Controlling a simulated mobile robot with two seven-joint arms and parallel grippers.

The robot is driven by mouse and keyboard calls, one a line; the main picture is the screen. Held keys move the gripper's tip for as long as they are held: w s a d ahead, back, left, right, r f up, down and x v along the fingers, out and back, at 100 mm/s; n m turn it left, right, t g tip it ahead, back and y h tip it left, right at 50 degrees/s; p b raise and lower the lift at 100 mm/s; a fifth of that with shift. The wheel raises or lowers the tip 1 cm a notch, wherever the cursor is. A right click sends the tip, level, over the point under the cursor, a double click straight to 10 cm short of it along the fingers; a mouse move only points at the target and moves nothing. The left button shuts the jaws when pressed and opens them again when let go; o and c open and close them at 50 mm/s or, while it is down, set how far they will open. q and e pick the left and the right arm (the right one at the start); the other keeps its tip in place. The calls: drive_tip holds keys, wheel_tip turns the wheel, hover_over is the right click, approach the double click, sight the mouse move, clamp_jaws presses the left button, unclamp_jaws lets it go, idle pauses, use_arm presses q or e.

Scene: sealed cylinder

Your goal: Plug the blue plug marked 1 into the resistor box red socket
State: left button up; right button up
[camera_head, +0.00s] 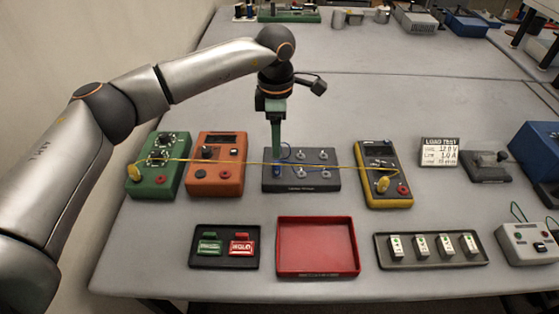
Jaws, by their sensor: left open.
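My left gripper (277,148) points straight down over the dark terminal box (325,185) in the middle of the table, and it is open. A blue plug (277,168) stands upright at that box's left side, right under the fingertips; I cannot tell if they touch it, and its number is unreadable. The green box (145,190) with dials at the left looks like the resistor box. Its red socket (170,178) is at the front right and looks empty; a yellow plug (134,172) is at its front left. My right gripper is not in view.
A yellow cable (225,162) runs from the green box across the orange box (200,182) and terminal box to the yellow meter (388,202). In front are a black tray (225,264), a red tray (317,272) and a dark tray (430,263).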

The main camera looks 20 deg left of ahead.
sight(277, 162)
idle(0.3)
use_arm(q)
drive_tip(key=shift+f, duration=0.1)
drive_tip(key=shift+f+b, duration=2.9)
drive_tip(key=shift+f, duration=1.5)
drive_tip(key=shift+c, duration=0.4)
clamp_jaws()
drive_tip(key=shift+r, duration=0.15)
drive_tip(key=shift+r+p, duration=1.8)
drive_tip(key=shift+r, duration=1.1)
